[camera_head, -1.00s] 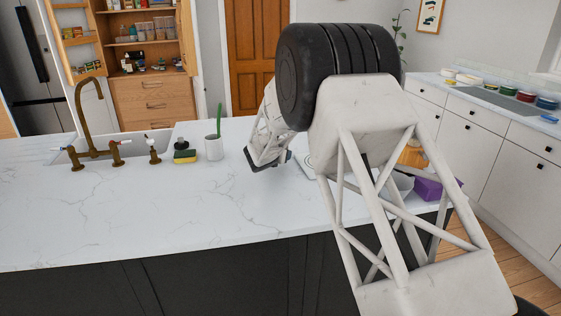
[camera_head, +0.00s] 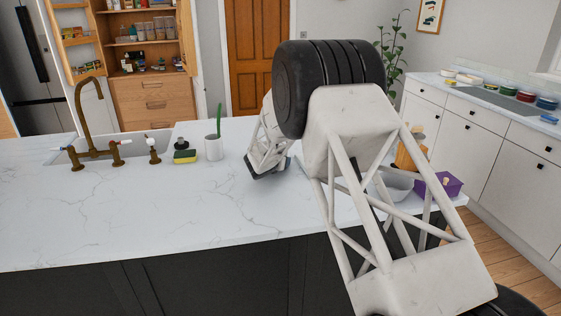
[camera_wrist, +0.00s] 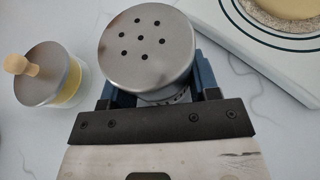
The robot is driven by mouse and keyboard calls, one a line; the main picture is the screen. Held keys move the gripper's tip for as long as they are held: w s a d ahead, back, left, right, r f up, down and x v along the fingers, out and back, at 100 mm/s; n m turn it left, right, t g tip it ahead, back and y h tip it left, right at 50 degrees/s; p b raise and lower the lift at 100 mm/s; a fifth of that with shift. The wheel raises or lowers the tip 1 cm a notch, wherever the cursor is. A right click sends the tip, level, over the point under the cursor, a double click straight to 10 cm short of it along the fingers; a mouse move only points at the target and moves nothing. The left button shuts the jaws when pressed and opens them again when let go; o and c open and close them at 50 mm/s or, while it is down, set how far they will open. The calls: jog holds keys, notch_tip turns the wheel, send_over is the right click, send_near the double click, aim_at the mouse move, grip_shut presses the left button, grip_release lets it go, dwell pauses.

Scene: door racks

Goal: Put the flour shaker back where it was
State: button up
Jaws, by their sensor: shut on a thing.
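The flour shaker (camera_wrist: 148,48), with a round metal top with several holes, fills the upper middle of the wrist view. My gripper (camera_wrist: 152,92) has its blue fingers on both sides of the shaker and is shut on it. The shaker looks upright; its base is hidden, so I cannot tell whether it touches the counter. In the head view my gripper (camera_head: 268,165) is low over the white marble counter (camera_head: 200,215), and I cannot make out the shaker there.
A glass jar with a metal lid and wooden knob (camera_wrist: 42,75) stands left of the shaker. A white board (camera_wrist: 270,45) with a round pale thing lies right. A white cup (camera_head: 213,148), sponge (camera_head: 185,157) and brass tap (camera_head: 88,115) stand left; a purple box (camera_head: 440,187) is right.

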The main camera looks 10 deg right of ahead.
jog(key=shift+f, duration=0.1)
dwell(0.3)
jog(key=o, duration=1)
jog(key=shift+c, duration=0.2)
jog(key=shift+s+a+r, duration=0.25)
jog(key=shift+a+r, duration=0.05)
jog(key=v, duration=1.1)
jog(key=shift+s, duration=0.1)
